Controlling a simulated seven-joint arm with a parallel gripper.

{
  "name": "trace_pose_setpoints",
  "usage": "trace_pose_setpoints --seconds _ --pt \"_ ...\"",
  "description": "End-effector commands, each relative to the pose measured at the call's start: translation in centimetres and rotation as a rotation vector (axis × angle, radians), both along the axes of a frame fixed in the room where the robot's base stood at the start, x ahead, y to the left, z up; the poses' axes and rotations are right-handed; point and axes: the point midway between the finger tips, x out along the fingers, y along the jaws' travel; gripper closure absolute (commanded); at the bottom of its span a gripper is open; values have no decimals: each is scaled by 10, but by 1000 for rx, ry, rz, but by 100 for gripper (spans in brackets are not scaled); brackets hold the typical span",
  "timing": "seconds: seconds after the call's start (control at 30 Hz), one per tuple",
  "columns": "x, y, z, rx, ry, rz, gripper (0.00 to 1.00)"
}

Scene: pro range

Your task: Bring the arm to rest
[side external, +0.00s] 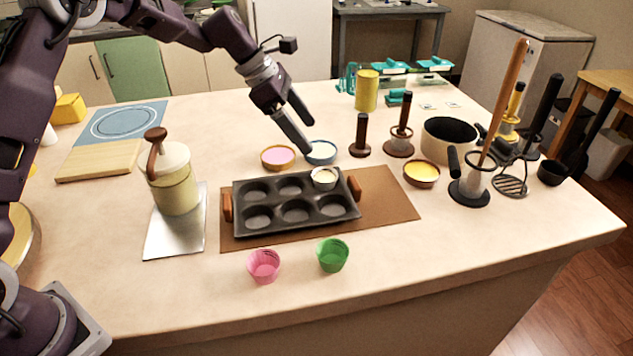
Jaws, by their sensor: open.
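My gripper (304,128) is open and empty, with its fingers pointing down and to the right. Its lower fingertip is close to the blue bowl (321,152) behind the muffin tin; I cannot tell whether it touches. The dark muffin tin (296,209) with brown end handles lies on a brown mat (392,196). One pale cup (324,178) sits in its back right compartment; the other compartments look empty. A bowl of pink stuff (278,157) stands left of the blue bowl.
A pink cup (264,265) and a green cup (332,254) stand in front of the tin. A lidded canister (173,183) stands at left. A yellow bowl (421,174), a pot (449,138) and several upright utensils crowd the right. The front of the counter is mostly clear.

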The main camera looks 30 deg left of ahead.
Motion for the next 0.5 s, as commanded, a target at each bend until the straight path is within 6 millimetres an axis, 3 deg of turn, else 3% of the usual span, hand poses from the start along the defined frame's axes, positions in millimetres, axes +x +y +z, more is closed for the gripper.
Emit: trace_pose_setpoints --seconds 0.13,0.23,0.27,0.4,0.5 --pt "-5 0 9 17 -17 -27 13" --pt "-39 -3 46 118 -116 -197 13" --pt "-56 -5 61 169 -163 -282 13" --pt "-166 -4 117 458 -381 -762 13" --pt "-247 4 131 668 -505 -1109 13"
